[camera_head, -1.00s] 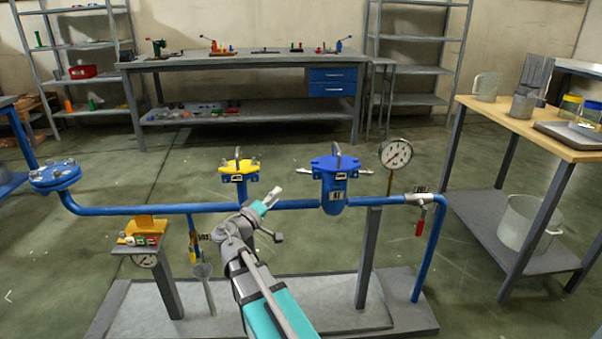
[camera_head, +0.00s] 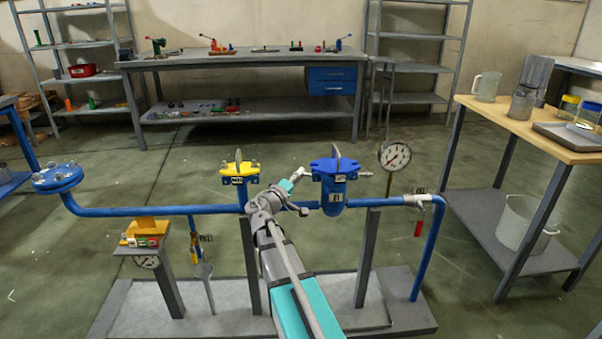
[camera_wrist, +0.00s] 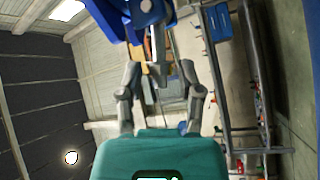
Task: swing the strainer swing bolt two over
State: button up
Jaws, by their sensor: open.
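The blue lidded vessel (camera_head: 335,187) on the blue pipe has an upright plate or ring on its lid and looks like the strainer. Swing bolts sit at its lid's sides, but their numbers are not readable. My gripper (camera_head: 298,178) is just left of the vessel's lid, apart from it as far as I can tell. In the wrist view my gripper (camera_wrist: 160,68) is open, with its two grey fingers apart. A blue lid part (camera_wrist: 150,8) with a small metal bolt hangs just beyond the fingertips. Nothing is clearly held.
A yellow-topped fitting (camera_head: 240,175) stands on the same pipe to the left, close to my arm. A dial gauge (camera_head: 395,157) and a red-handled valve (camera_head: 418,212) stand to the right. A wooden-topped table (camera_head: 540,135) is at far right. Floor behind the pipe is clear.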

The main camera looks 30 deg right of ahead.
jog(key=shift+x, duration=0.8)
grip_shut()
